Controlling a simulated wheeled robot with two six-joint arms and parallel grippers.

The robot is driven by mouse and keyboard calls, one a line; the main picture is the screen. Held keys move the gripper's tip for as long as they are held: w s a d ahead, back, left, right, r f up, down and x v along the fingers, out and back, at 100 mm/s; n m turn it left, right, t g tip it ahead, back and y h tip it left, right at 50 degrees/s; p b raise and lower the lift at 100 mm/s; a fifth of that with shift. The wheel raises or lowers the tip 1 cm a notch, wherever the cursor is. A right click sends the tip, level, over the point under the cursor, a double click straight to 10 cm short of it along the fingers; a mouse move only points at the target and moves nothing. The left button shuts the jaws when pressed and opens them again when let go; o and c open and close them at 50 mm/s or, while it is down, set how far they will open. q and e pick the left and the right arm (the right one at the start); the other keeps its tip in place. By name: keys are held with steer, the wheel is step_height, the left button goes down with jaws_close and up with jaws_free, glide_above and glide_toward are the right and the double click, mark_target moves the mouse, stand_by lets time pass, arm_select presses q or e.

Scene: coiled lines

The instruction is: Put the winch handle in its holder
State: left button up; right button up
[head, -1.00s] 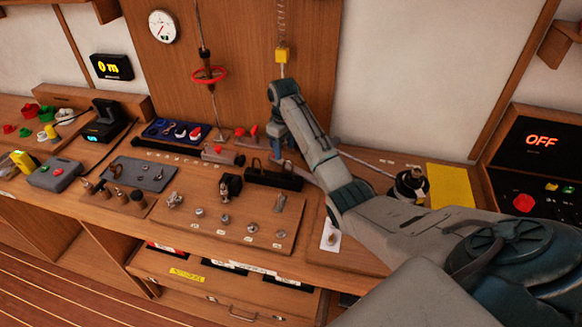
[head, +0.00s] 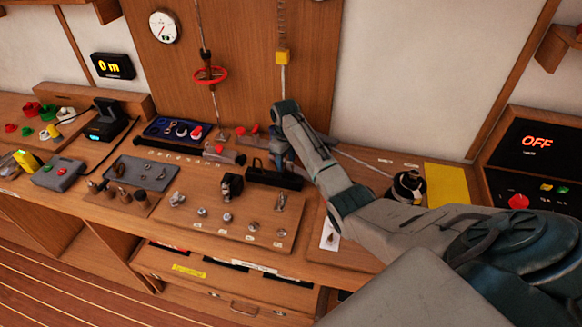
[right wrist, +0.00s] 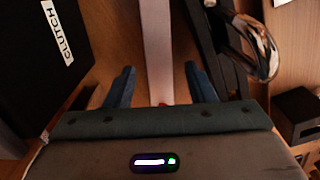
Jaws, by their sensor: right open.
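My right gripper (right wrist: 160,85) is open in the right wrist view, one blue finger on each side of a pale grey bar. The bar (right wrist: 157,45) looks like the winch handle's arm. It lies between the fingers with a gap on both sides, and a bit of red shows at its near end. In the head view my right gripper (head: 282,160) is low over the bench, and it and the arm hide most of the bar. A black open-topped box (head: 272,179), perhaps the holder, stands just left of and in front of the gripper. My left gripper is not in view.
A black block labelled CLUTCH (right wrist: 50,50) is on the left in the wrist view; a chrome curved part (right wrist: 258,50) is close on the right. A wooden board (head: 215,228) with small metal fittings lies in front. A yellow sheet (head: 448,185) lies to the right.

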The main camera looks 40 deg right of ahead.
steer(key=shift+f, duration=0.2)
stand_by(0.3)
jaws_close()
